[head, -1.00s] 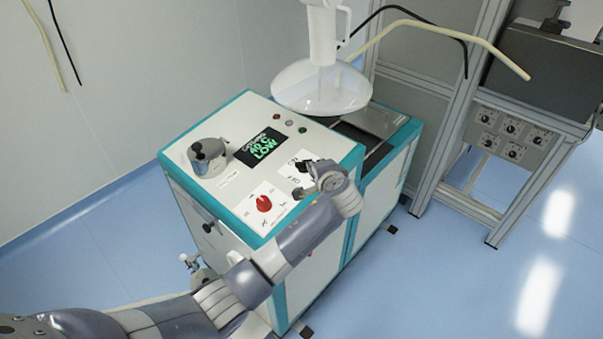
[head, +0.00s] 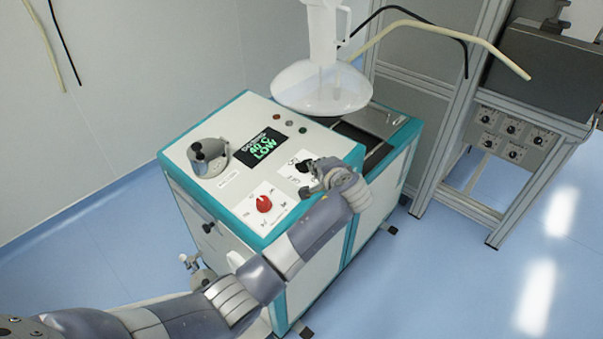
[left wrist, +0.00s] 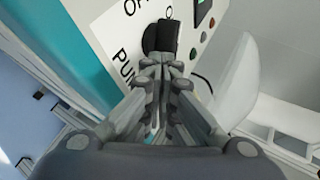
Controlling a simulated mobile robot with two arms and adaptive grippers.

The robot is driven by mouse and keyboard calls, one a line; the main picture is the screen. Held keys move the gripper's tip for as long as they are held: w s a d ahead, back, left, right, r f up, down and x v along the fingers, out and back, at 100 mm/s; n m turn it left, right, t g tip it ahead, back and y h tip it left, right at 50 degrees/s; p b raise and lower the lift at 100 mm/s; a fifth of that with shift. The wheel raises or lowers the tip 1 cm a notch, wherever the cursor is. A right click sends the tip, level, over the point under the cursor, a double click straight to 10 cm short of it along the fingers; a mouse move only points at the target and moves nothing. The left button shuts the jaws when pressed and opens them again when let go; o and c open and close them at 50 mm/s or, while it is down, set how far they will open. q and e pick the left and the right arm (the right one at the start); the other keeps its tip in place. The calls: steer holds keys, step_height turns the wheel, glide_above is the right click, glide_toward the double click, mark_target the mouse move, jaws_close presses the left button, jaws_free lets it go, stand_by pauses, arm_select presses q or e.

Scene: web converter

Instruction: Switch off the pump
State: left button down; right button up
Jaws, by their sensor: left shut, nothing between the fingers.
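The pump's black rotary knob (head: 303,165) sits on a white label plate on top of the white and teal machine (head: 232,187). In the left wrist view the knob (left wrist: 155,38) is upright above a partly hidden label that starts "PU". My left gripper (head: 312,186) is over the near side of this plate. Its fingers are together and empty, with the tips (left wrist: 158,64) close below the knob. I cannot tell whether they touch it. The gripper hides part of the label. My right gripper is in neither view.
A red knob (head: 264,204) is on the same top, left of my gripper. Behind are a display (head: 263,146) reading LOW, a metal pot (head: 208,157) and small lights. A clear funnel-like vessel (head: 320,90) hangs at the back. A metal frame (head: 455,120) stands right.

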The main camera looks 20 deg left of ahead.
arm_select(q)
steer(key=shift+w+d+r, duration=0.1)
steer(key=shift+w+r, duration=0.05)
steer(key=shift+w, duration=0.4)
stand_by(0.4)
